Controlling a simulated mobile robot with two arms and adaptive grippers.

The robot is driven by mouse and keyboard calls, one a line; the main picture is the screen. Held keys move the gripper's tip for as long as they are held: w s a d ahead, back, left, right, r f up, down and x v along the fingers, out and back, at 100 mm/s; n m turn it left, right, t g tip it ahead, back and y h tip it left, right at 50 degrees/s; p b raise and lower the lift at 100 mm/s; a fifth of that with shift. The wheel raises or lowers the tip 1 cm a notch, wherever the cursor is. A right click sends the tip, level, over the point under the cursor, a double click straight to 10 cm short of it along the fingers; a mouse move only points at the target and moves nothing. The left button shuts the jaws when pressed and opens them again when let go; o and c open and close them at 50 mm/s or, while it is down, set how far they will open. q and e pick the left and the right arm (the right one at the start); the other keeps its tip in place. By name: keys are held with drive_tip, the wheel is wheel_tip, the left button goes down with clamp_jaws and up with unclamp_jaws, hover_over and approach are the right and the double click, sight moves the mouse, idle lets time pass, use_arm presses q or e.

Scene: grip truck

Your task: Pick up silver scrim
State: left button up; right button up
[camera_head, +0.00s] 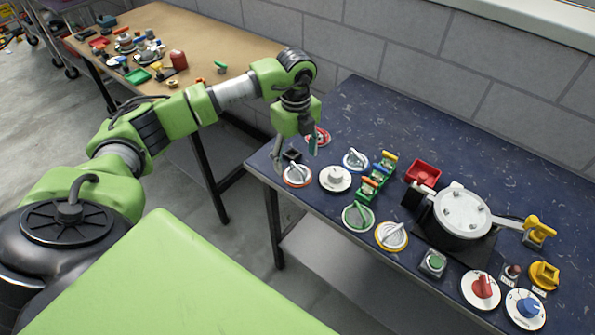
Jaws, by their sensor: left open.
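I cannot tell which item is the silver scrim. Several round discs with silver handles lie on the dark blue table: one with an orange rim (297,175), one with a blue rim (355,159), one with a green rim (358,217) and one with a yellow rim (391,237). My left gripper (294,152) is open and points down over the table's left end, close to the orange-rimmed disc. A small black item (292,155) shows between its fingers; whether they touch it is unclear. My right gripper is not in view.
The blue table (365,105) is bare toward the wall. A brown table (215,40) with small parts stands behind my arm.

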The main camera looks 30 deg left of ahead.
sight(296, 166)
use_arm(q)
drive_tip(key=shift+f+p, duration=0.4)
drive_tip(key=shift+f, duration=1.6)
drive_tip(key=shift+s, duration=0.1)
clamp_jaws()
